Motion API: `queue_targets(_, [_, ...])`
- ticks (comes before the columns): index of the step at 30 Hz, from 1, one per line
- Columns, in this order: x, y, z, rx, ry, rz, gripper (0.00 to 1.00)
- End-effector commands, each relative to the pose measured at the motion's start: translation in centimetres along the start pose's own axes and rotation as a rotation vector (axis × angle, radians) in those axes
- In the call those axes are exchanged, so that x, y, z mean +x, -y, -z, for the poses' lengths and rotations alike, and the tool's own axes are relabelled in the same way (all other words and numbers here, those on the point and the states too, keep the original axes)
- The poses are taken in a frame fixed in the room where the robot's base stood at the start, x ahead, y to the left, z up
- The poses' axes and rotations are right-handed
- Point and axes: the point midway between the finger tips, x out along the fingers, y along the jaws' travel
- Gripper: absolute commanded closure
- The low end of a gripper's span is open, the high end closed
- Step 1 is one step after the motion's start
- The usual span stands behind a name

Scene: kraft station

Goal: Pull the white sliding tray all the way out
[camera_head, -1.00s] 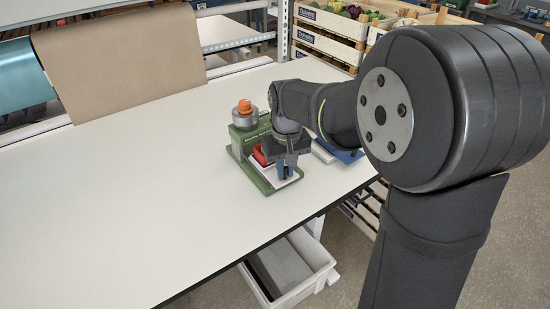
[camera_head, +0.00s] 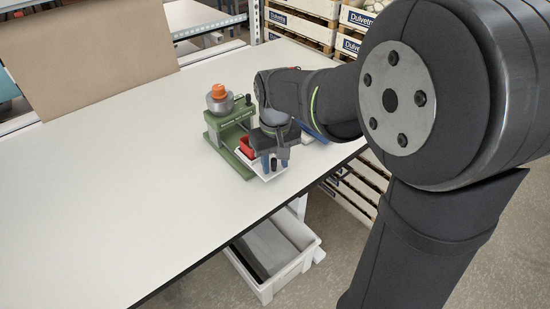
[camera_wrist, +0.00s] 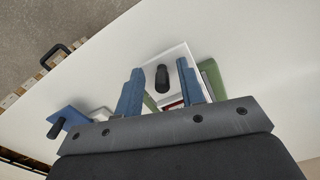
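The white sliding tray (camera_head: 267,174) sticks out at the front right of a green fixture (camera_head: 222,142), with a red bin (camera_head: 247,147) behind its front. In the wrist view the tray (camera_wrist: 176,55) shows as a white panel with a black knob (camera_wrist: 162,79). My gripper (camera_wrist: 160,68) has its two blue fingers apart, one on each side of the knob, with gaps visible on both sides. In the head view my gripper (camera_head: 273,165) is low over the tray's front end. My wrist hides part of the tray and fixture.
A grey cylinder with an orange top (camera_head: 218,91) sits on the fixture. A blue part with a black handle (camera_wrist: 68,122) lies beside it. The table (camera_head: 110,205) is clear to the left; its front edge is close. A white bin (camera_head: 272,250) stands below.

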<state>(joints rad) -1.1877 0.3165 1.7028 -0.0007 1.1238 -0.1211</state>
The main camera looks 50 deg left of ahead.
Motion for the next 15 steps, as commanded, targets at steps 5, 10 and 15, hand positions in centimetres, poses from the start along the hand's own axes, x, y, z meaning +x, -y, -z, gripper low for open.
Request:
queue_targets(5, [-1.1,0.0,0.1,0.000,-0.002,0.000,0.64])
queue_targets(10, [-4.4,0.0,0.1,0.000,-0.006,0.000,0.64])
queue_targets(15, [-8.7,0.0,0.1,0.000,-0.006,-0.001,0.64])
